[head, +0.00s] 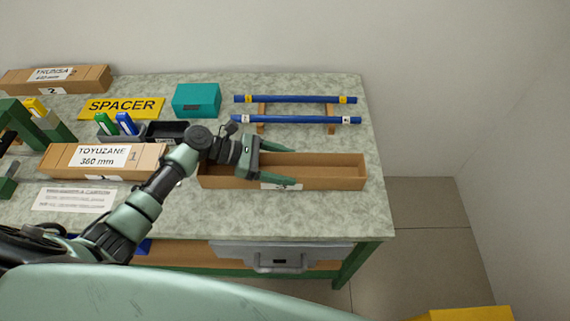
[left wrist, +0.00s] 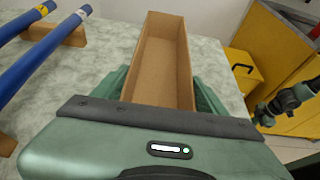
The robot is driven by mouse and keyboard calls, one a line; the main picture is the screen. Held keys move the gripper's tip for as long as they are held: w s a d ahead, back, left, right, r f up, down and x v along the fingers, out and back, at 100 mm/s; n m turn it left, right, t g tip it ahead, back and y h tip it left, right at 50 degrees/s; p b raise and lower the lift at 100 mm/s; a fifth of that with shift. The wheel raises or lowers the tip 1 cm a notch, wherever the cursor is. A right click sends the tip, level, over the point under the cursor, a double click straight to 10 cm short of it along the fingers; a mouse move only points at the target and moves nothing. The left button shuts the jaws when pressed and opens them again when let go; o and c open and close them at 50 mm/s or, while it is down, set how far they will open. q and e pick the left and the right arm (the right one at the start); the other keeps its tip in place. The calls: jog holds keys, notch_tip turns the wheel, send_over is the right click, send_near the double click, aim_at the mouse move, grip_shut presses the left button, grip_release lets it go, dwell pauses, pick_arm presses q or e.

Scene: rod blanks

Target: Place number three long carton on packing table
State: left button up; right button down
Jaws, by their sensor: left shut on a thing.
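A long open-topped brown carton (head: 335,181) is at the right part of the packing table (head: 225,220). It is empty inside, and its front label is too small and partly covered to read. My left gripper (head: 278,165) is shut on the carton, with one finger along each long wall. In the left wrist view the carton (left wrist: 160,60) stretches away between the fingers. It looks level, at or just above the tabletop; I cannot tell whether it touches. My right gripper (left wrist: 264,116) seems to show small at the right of the left wrist view, its jaws unclear.
Closed cartons marked 1 (head: 60,160) and 2 (head: 90,76) lie to the left. Two blue rods (head: 290,99) rest on wooden supports behind. A teal box (head: 196,98), yellow SPACER sign (head: 122,107) and dark tray (head: 166,131) stand behind. Table right of the carton is clear.

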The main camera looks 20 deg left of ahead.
pick_arm(q)
jog(key=shift+f, duration=0.15)
jog(key=o, duration=1.4)
jog(key=shift+c, duration=0.2)
jog(key=shift+a+r, duration=0.1)
jog(key=shift+r, duration=0.1)
jog(key=b+v, duration=0.1)
jog(key=v, duration=0.9)
jog(key=shift+s+a, duration=0.1)
jog(key=shift+a, duration=0.2)
jog(key=shift+s+a+r, duration=0.2)
jog(key=shift+a+r, duration=0.05)
jog(key=shift+a, duration=0.3)
